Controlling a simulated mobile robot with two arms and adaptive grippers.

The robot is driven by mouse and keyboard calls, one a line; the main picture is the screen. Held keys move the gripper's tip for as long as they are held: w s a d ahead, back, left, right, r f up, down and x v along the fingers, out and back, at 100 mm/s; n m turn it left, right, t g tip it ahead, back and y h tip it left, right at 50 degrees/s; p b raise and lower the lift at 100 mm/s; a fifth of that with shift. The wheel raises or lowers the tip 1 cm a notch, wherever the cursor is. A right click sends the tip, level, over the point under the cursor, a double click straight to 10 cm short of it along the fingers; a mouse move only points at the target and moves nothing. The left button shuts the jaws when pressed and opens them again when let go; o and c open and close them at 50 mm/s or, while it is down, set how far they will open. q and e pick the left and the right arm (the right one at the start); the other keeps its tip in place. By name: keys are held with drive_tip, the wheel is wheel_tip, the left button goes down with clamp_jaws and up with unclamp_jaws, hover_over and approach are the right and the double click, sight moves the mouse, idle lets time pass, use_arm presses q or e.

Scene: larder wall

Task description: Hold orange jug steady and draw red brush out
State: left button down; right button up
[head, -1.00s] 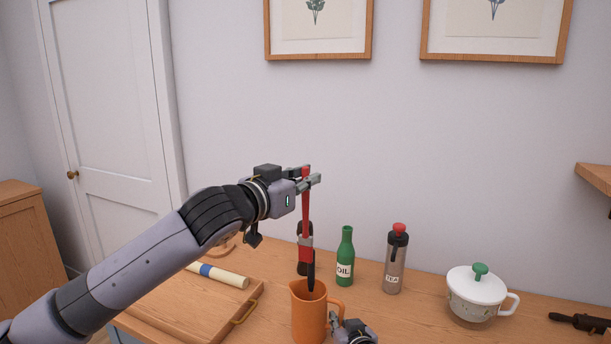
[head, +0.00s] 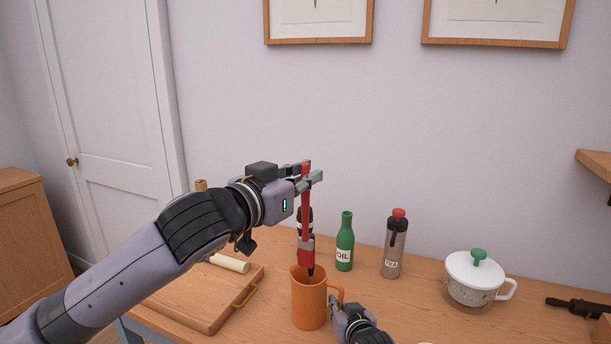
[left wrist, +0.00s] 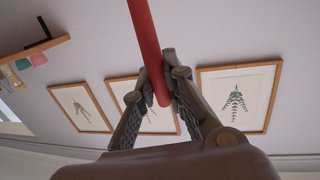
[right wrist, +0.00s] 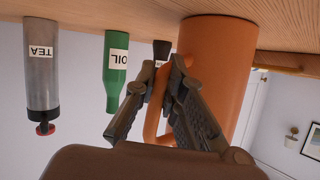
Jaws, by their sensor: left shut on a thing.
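The orange jug (head: 309,304) stands upright on the table, its handle on the right. My left gripper (head: 311,178) is shut on the red handle of the brush (head: 305,203), high above the jug. The brush hangs upright, and its dark lower end meets the jug's mouth; how deep it reaches is hidden. The brush handle (left wrist: 148,50) lies between my fingers (left wrist: 157,85) in the left wrist view. My right gripper (head: 338,308) is at the jug's handle. In the right wrist view, its fingers (right wrist: 160,80) close around the orange handle (right wrist: 153,122).
A dark bottle (head: 305,220) stands behind the brush. A green oil bottle (head: 345,240), a tea bottle (head: 394,248) and a lidded white pot (head: 472,285) stand to the right. A wooden tray (head: 195,305) lies left of the jug. The wall is behind.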

drive_tip(key=o, duration=0.5)
drive_tip(key=shift+s, duration=0.1)
